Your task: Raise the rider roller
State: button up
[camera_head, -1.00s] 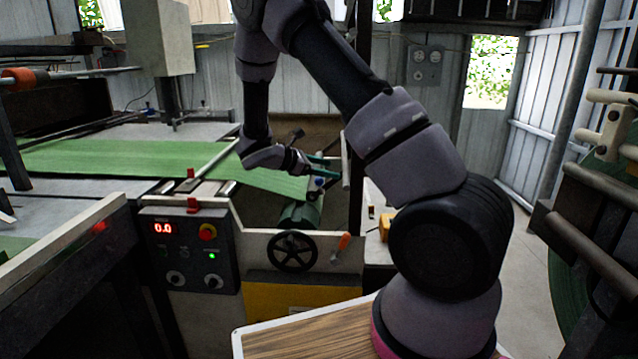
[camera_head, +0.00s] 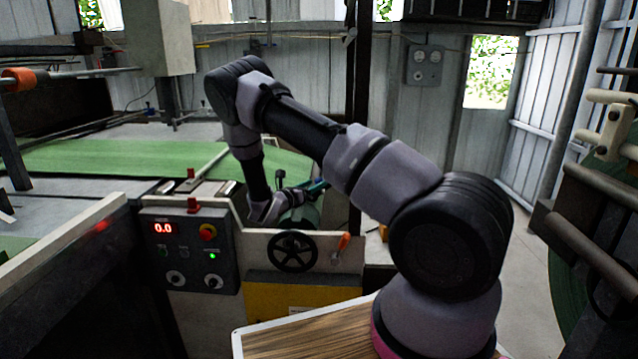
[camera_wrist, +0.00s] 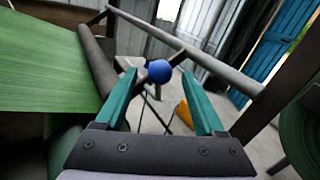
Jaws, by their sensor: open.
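A blue ball knob (camera_wrist: 159,71) shows in the wrist view, ahead of my gripper (camera_wrist: 163,78). The gripper's teal fingers are apart, with the knob in line with the gap; I cannot tell whether the knob is between the tips or beyond them. A pale grey bar (camera_wrist: 215,65) crosses behind the knob, joined to dark brackets; I cannot tell for sure that it is the rider roller. In the head view my gripper (camera_head: 316,187) is low over the green roll (camera_head: 302,216), and my arm hides much around it.
The green web (camera_head: 90,157) runs across the machine on the left. A control panel (camera_head: 188,250) with a red 0.0 display and a black handwheel (camera_head: 292,252) face me. An orange-handled lever (camera_head: 343,242) sits right of the wheel. Open floor lies at the right.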

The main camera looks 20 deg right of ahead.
aim_at(316, 183)
jog(key=shift+x, duration=1.65)
grip_shut()
